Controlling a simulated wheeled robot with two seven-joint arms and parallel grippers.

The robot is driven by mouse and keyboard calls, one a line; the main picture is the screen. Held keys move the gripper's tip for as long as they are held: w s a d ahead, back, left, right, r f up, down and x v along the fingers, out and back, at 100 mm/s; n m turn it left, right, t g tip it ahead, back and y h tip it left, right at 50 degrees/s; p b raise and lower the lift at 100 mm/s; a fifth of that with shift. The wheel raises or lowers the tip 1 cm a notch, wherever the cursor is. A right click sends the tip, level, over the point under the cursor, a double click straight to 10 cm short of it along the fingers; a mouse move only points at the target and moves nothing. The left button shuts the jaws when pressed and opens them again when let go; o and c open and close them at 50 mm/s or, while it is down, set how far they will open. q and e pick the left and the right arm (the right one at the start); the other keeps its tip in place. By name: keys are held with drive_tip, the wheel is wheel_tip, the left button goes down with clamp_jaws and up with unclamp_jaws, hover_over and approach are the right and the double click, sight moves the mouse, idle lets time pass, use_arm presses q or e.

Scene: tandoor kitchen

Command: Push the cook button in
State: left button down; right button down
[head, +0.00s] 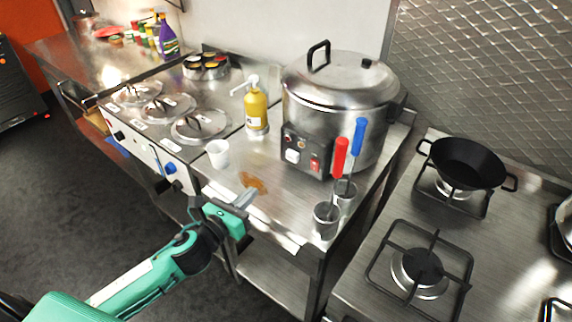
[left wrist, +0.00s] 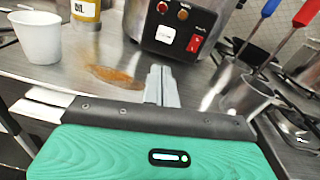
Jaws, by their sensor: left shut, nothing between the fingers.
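A large steel cooker (head: 338,105) with a lid stands on the steel counter. Its dark control box (head: 303,148) faces my left arm. The box carries a white button (left wrist: 165,35), a red switch (left wrist: 195,44) and two small round lights or knobs above them. I cannot read which label says cook. My left gripper (head: 245,197) is shut and empty, in front of the box, over the counter's front edge. In the left wrist view its closed fingers (left wrist: 160,82) point towards the box, just below the white button, apart from it. My right gripper is not in view.
A white cup (head: 218,153) and a yellow oil bottle (head: 256,108) stand left of the cooker. A brown spill (head: 253,183) lies before it. Metal cups (head: 326,220) with red- and blue-handled tools stand right of the box. A stove with a black pan (head: 467,163) is farther right.

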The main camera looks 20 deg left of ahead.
sight(291, 157)
use_arm(q)
drive_tip(key=shift+w+d+r+m+h, duration=0.1)
drive_tip(key=shift+d+r+m+h, duration=0.15)
drive_tip(key=shift+m+h, duration=0.45)
drive_tip(key=shift+w, duration=0.1)
drive_tip(key=p+x, duration=0.4)
drive_tip(key=x, duration=0.9)
drive_tip(key=shift+w+a, duration=0.1)
drive_tip(key=shift+a, duration=0.05)
drive_tip(key=shift+w+f, duration=0.1)
drive_tip(key=shift+w, duration=0.25)
drive_tip(key=shift+w, duration=0.1)
